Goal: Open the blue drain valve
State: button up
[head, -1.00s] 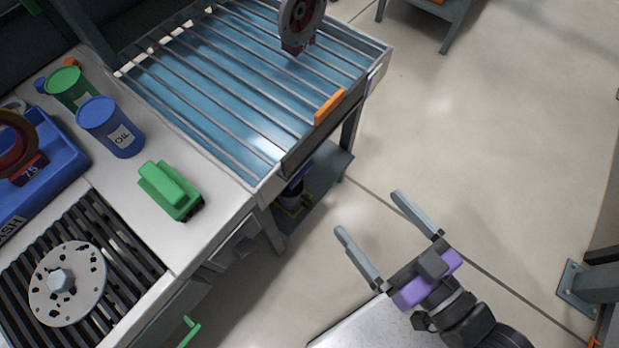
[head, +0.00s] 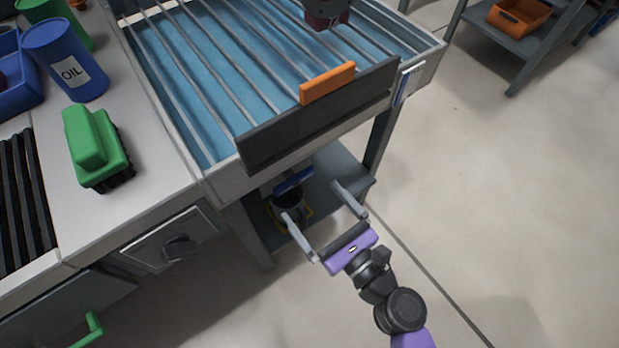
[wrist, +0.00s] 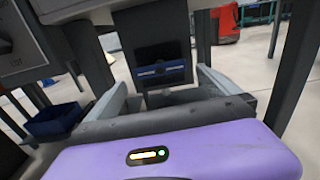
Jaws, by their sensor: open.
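The blue valve handle (head: 294,181) is a short bar under the front edge of the slatted blue tray table (head: 225,188). In the wrist view the blue bar (wrist: 161,70) lies roughly level across a dark block, centred between my fingers. My gripper (head: 311,199) is open and empty, its fingers spread on either side of the handle in the picture. The fingers appear apart from the handle; the exact gap is hard to tell. A dark round container (head: 288,197) stands below the handle, partly hidden by a finger.
A dark panel with an orange grip (head: 328,83) stands along the tray's front. Table legs (head: 381,135) and a lower shelf (head: 335,165) surround the space under the tray. A knob box (head: 178,247) is at the left. A green brush (head: 95,147) lies on the counter.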

aim_at(296, 183)
jog(key=x, duration=0.7)
jog(key=shift+w+a, duration=0.2)
jog(key=shift+w, duration=0.1)
jog(key=c, duration=1.1)
